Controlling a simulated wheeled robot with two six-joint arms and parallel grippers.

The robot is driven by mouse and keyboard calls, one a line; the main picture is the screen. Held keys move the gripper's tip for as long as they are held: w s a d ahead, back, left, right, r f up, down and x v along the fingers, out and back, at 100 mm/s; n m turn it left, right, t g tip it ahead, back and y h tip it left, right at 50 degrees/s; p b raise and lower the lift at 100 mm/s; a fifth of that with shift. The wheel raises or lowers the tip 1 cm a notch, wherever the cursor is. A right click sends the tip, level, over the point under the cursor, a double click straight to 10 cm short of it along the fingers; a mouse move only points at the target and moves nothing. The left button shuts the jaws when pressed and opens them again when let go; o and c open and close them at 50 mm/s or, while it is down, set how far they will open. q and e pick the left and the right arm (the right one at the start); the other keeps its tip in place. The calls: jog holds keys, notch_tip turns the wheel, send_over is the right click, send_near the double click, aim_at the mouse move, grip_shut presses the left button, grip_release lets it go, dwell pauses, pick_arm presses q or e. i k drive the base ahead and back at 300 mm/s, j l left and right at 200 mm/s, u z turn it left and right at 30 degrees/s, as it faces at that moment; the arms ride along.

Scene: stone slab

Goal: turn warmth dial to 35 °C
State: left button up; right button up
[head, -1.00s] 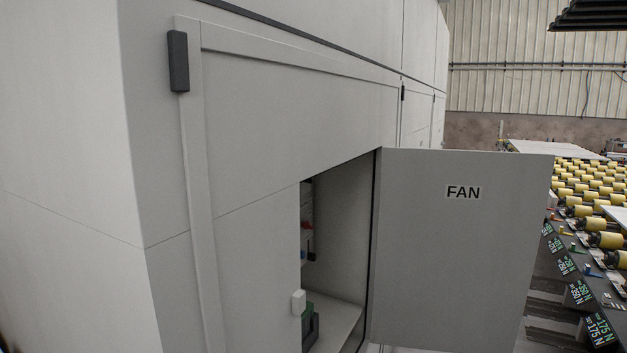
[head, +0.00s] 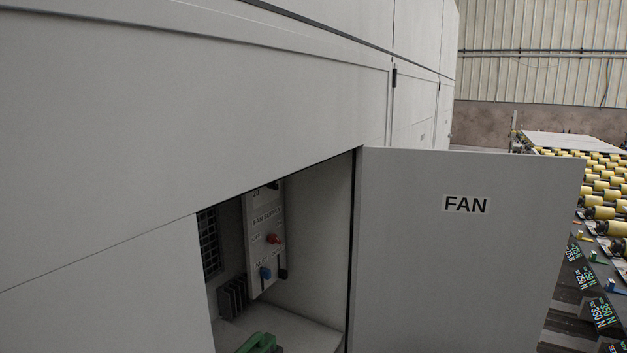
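No dial marked for warmth or in °C can be made out. Smaller lettering on the panel is too small to read surely. The panel's top is cut off by the cabinet front. Neither of my grippers is in view.
The open door (head: 465,255) labelled "FAN" stands out to the right of the compartment. A green object (head: 262,343) sits on the compartment floor. A roller conveyor (head: 595,185) with yellow rollers and small number displays runs along the right.

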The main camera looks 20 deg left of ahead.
aim_at(273, 185)
jog(key=i+l+u, duration=0.2)
jog(key=i, duration=0.25)
jog(key=i+l+u, duration=0.15)
jog(key=i+l, duration=0.15)
jog(key=i, duration=0.1)
